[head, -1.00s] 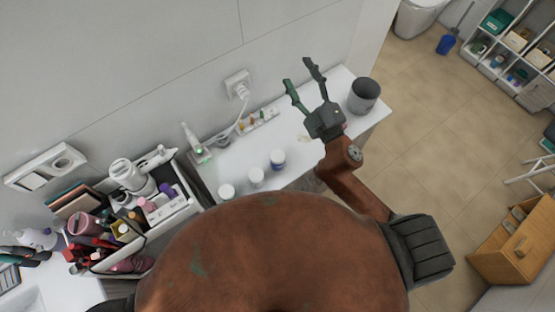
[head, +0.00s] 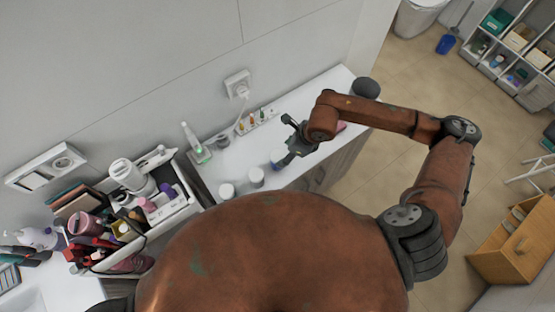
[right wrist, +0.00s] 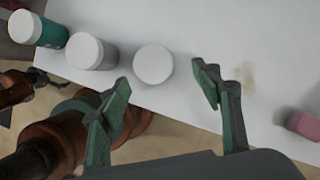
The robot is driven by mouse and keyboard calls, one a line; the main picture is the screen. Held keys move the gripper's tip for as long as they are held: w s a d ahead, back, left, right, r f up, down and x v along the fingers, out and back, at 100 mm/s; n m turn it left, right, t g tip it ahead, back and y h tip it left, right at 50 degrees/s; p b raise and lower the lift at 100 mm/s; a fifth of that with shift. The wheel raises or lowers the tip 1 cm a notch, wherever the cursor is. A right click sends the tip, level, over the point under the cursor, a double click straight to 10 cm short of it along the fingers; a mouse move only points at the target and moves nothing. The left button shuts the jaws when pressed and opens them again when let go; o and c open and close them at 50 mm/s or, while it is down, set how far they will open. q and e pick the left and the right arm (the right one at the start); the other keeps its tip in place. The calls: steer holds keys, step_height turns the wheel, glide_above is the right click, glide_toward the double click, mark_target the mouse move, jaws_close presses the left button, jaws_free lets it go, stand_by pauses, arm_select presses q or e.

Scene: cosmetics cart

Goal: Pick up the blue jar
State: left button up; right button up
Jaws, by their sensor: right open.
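The blue jar (head: 277,156) stands on the white counter, the rightmost of a row of three jars, partly covered by a finger in the head view. In the right wrist view the nearest jar, likely this one, shows as a round white lid (right wrist: 153,64), its body hidden below. My right gripper (head: 282,141) is open and empty, close to the jar. In the right wrist view its fingertips (right wrist: 160,77) spread either side of the lid, which lies just beyond the gap. My left gripper is not in view.
Two other white-lidded jars (head: 256,177) (head: 227,190) stand left of the blue jar. A grey cup (head: 365,88) and a pink object (right wrist: 303,124) lie to the right. A full organiser (head: 175,215) stands left.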

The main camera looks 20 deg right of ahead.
mark_target(280, 156)
steer(key=x, duration=0.2)
steer(key=p+x, duration=0.1)
steer(key=x, duration=0.3)
steer(key=shift+s+a+f+p, duration=0.1)
steer(key=shift+a+f+p, duration=0.2)
steer(key=shift+a+p, duration=0.15)
steer(key=shift+c, duration=0.4)
steer(key=c, duration=1.3)
